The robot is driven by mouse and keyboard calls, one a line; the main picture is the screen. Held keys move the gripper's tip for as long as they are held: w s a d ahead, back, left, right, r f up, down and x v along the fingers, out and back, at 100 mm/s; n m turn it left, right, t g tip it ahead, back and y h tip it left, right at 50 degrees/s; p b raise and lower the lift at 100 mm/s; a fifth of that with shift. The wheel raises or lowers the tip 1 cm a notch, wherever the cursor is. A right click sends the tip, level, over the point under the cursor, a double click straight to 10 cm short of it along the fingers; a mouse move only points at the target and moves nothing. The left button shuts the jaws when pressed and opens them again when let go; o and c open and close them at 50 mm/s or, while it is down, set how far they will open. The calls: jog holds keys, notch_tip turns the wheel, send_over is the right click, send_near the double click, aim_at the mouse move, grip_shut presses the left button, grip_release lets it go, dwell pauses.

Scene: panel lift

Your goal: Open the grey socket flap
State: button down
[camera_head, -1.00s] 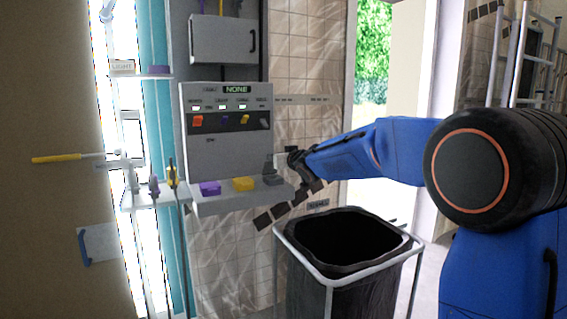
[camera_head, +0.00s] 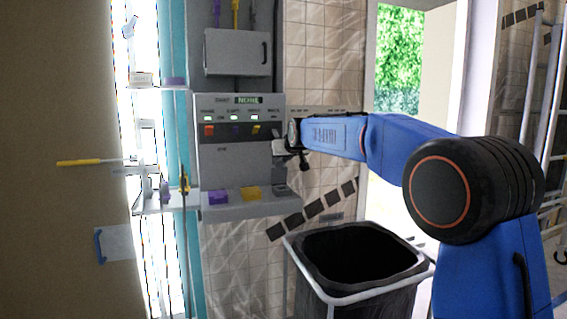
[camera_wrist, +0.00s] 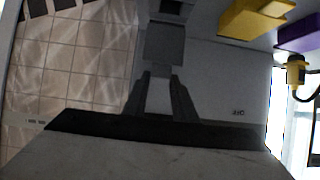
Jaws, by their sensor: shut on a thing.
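The grey socket (camera_head: 279,189) sits at the right end of the ledge on the grey wall panel. In the wrist view its grey flap (camera_wrist: 165,45) runs from the socket (camera_wrist: 168,8) to my fingertips. The flap appears raised off the socket; its exact angle is hard to tell. My gripper (camera_wrist: 158,92) is shut on the flap's free edge. In the head view my gripper (camera_head: 284,148) is above the grey socket, close to the panel front, and partly hides the panel's right side.
A purple socket (camera_head: 218,197) and a yellow socket (camera_head: 251,193) sit left of the grey one. Coloured switches and a display reading NONE (camera_head: 248,100) are above. A black-lined bin (camera_head: 355,255) stands below right. A shelf with tools (camera_head: 160,203) is at left.

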jog(key=shift+w+a+r+g+h, duration=0.1)
jog(key=shift+w+r+g+h, duration=0.05)
jog(key=shift+w+g, duration=0.35)
jog(key=shift+w+a+r+g+h, duration=0.1)
jog(key=shift+w+a+g+h, duration=0.1)
jog(key=shift+w+g, duration=0.3)
jog(key=shift+w+a+r+g+h, duration=0.1)
jog(key=shift+w+r+g+h, duration=0.05)
jog(key=shift+w+g, duration=0.35)
jog(key=shift+w+f, duration=0.1)
jog(key=c, duration=1.4)
grip_release()
jog(key=shift+w+f, duration=0.1)
jog(key=shift+c, duration=0.2)
jog(key=v, duration=1.7)
jog(key=shift+r, duration=0.3)
